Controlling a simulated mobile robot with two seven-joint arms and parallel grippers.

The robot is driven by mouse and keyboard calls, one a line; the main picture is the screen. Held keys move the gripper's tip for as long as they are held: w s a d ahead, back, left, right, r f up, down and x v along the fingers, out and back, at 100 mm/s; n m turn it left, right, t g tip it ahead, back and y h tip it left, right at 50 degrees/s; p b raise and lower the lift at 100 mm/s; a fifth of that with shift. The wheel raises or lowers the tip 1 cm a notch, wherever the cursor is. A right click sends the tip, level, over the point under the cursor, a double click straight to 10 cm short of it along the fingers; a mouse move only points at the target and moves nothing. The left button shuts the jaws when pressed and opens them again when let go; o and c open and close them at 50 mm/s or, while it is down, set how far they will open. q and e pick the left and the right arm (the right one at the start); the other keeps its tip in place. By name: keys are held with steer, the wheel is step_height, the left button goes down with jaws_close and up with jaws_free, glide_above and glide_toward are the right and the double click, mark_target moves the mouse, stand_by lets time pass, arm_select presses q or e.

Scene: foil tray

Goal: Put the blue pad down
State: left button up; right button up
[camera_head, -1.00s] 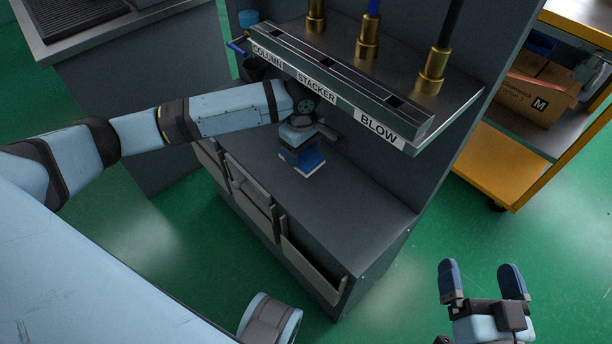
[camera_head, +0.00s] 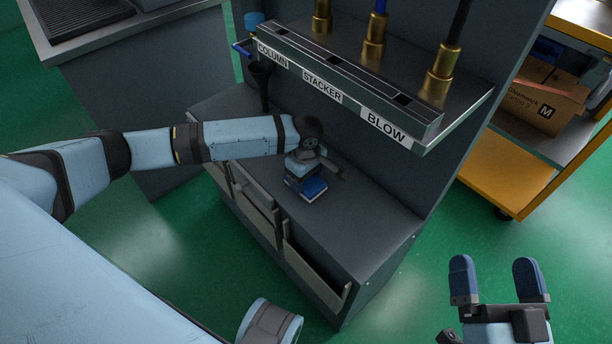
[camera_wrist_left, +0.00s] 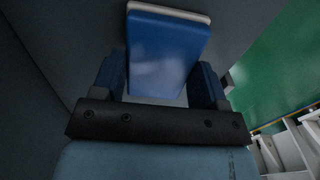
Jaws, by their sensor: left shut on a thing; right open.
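The blue pad (camera_head: 313,188) is a small blue block with a pale layer along one face. It shows at the end of my left gripper (camera_head: 306,184), low over the grey worktop (camera_head: 345,215). In the left wrist view the blue pad (camera_wrist_left: 165,52) sits between the two fingers of my left gripper (camera_wrist_left: 163,85), which is shut on it. The pale layer is at its far end. I cannot tell whether the pad touches the worktop. My right gripper (camera_head: 497,280) is open and empty at the lower right, over the green floor.
A metal shelf (camera_head: 420,115) labelled COLUMN, STACKER and BLOW overhangs the worktop, with brass fittings on it. A dark funnel (camera_head: 262,82) hangs at its left end. Open bins (camera_head: 313,268) line the front. A yellow cart (camera_head: 515,175) with a cardboard box (camera_head: 545,103) stands right.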

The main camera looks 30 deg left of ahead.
arm_select(q)
steer(key=o, duration=1.1)
steer(key=shift+f, duration=0.2)
